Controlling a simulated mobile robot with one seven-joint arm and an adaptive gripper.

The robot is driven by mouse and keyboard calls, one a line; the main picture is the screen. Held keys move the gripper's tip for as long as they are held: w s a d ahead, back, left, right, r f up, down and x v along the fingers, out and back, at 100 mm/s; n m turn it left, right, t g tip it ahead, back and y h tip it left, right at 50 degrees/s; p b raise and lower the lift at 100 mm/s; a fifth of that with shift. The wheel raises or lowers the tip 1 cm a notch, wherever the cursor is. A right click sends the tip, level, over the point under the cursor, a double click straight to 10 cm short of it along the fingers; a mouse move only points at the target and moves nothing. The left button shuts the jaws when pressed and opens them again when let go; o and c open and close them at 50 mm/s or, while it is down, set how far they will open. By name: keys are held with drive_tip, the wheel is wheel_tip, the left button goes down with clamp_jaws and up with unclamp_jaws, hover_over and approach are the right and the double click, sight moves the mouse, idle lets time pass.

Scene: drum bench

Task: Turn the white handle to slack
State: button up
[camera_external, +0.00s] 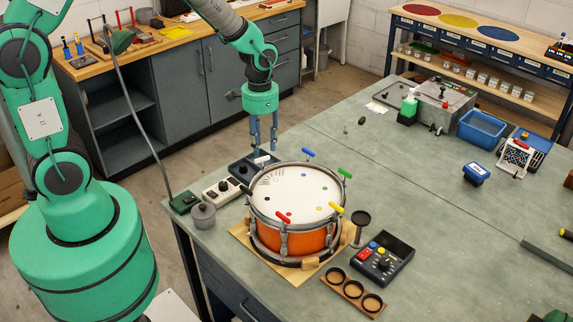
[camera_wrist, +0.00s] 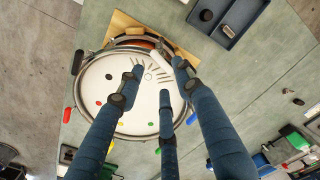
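A snare drum (camera_external: 298,192) with an orange shell and a pale head sits on a wooden board. Coloured handles stand round its rim. The white handle (camera_external: 262,158) is at the back left of the rim, beside a dark tray. In the wrist view it shows as a pale bar (camera_wrist: 161,61) at the rim, between the fingertips; contact cannot be told. My gripper (camera_external: 264,145) points down just above the white handle, with its blue fingers spread. The wrist view shows three fingers (camera_wrist: 158,72) apart, with the right one partly overlapping the handle's end.
Blue (camera_external: 308,152), green (camera_external: 345,172), yellow (camera_external: 336,206), red (camera_external: 282,217) and black (camera_external: 246,189) handles ring the drum. A dark tray (camera_external: 241,171) and a switch box (camera_external: 221,189) stand left. A control box (camera_external: 383,258) stands front right.

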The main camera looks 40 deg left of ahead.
sight(263, 158)
drive_tip(key=shift+f, duration=3.35)
drive_tip(key=shift+c, duration=0.3)
clamp_jaws()
